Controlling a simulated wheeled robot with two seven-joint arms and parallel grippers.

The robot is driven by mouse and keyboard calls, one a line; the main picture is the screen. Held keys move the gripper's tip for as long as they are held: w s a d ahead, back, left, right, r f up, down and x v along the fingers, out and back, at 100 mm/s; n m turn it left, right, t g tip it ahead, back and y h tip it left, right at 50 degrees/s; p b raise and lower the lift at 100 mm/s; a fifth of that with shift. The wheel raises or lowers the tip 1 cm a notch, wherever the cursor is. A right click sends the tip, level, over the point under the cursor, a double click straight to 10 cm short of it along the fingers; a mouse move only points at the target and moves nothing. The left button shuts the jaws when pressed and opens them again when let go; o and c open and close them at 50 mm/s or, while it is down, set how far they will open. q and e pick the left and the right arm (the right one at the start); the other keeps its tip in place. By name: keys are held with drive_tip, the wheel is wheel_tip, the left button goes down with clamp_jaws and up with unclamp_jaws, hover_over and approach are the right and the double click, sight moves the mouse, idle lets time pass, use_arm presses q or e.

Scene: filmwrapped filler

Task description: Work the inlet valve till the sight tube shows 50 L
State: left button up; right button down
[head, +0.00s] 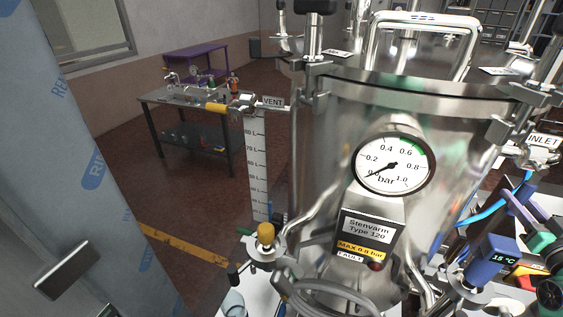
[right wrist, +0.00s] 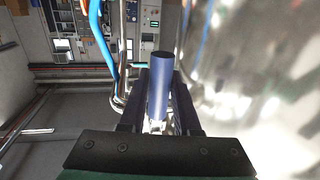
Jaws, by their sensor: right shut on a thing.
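The steel tank (head: 330,130) stands upright in the middle of the head view. Its sight tube has a white scale strip (head: 258,165) on the left side, marked in litres; I cannot make out the liquid level. The INLET label (head: 544,141) hangs by steel fittings at the tank's right. My right gripper (head: 508,208) is at the tank's right side, below that label. In the right wrist view it is shut on a dark blue cylindrical handle (right wrist: 158,82), with a finger on each side. My left gripper is not in view.
The pressure gauge (head: 394,165) has its needle near zero. A yellow-knobbed valve (head: 265,234) sits at lower left, and a VENT label (head: 272,102) above. A film-wrapped column (head: 80,150) fills the left. A blue hose (right wrist: 97,35) runs near my gripper.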

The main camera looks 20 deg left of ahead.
idle(0.3)
drive_tip(key=shift+f, duration=0.1)
drive_tip(key=shift+d+b, duration=0.15)
drive_tip(key=shift+b, duration=0.2)
drive_tip(key=d+r+n+g+h+p, duration=0.1)
drive_tip(key=d+r+n, duration=0.3)
drive_tip(key=n, duration=0.6)
drive_tip(key=shift+d+n+g+h+p, duration=0.35)
drive_tip(key=shift+d+p, duration=0.25)
drive_tip(key=shift+d, duration=0.75)
drive_tip(key=shift+r, duration=0.2)
idle(4.7)
